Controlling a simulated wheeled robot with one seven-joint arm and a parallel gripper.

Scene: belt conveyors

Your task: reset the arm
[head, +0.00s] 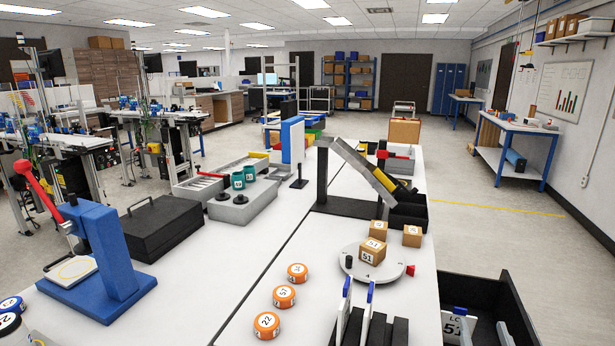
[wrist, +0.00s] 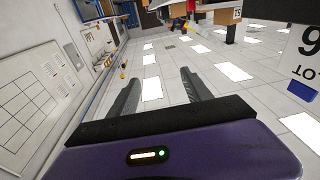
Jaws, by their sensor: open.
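My gripper (wrist: 160,82) shows only in the wrist view. Its two dark fingers stand apart with nothing between them, in front of a purple body with a small lit strip. Ceiling light panels (wrist: 235,71) fill the background beyond the fingers, and the picture looks turned over. A white sign (wrist: 305,45) with large upside-down lettering is at the right edge, apart from the fingers. The arm and gripper do not show in the head view.
The head view shows a white worktable (head: 215,265) with numbered orange pucks (head: 284,296), a round turntable (head: 395,272) by small cartons (head: 372,251), a sloped chute (head: 365,170), a blue lever press (head: 112,255), a black case (head: 160,228) and a black bin (head: 490,290).

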